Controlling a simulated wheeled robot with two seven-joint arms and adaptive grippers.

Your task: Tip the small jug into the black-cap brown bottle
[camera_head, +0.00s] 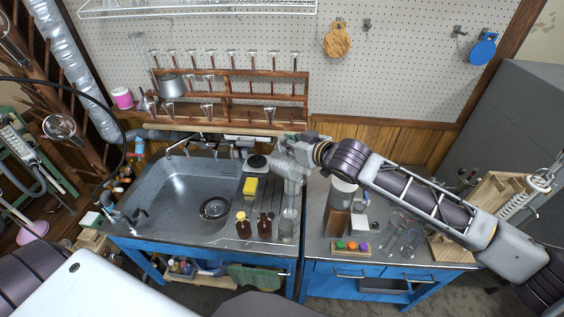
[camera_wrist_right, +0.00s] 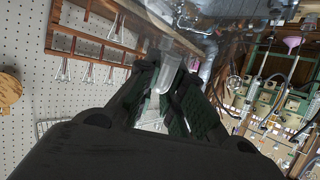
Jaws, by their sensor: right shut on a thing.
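Two brown bottles stand on the ribbed drainer right of the sink. The right one, the black-cap brown bottle (camera_head: 264,226), has a dark top; the left brown bottle (camera_head: 243,226) has a lighter, yellowish top. My right gripper (camera_head: 288,166) is above and slightly right of them, apart from both. In the right wrist view, the right gripper (camera_wrist_right: 172,98) is shut on a clear vessel, apparently the small jug (camera_wrist_right: 165,68). The fingers hide part of it. A clear glass vessel (camera_head: 287,230) stands on the counter below the gripper. My left gripper is out of view.
A rack of glassware (camera_head: 230,88) stands behind. Coloured caps on a wooden block (camera_head: 350,247) and flasks (camera_head: 408,238) occupy the right bench.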

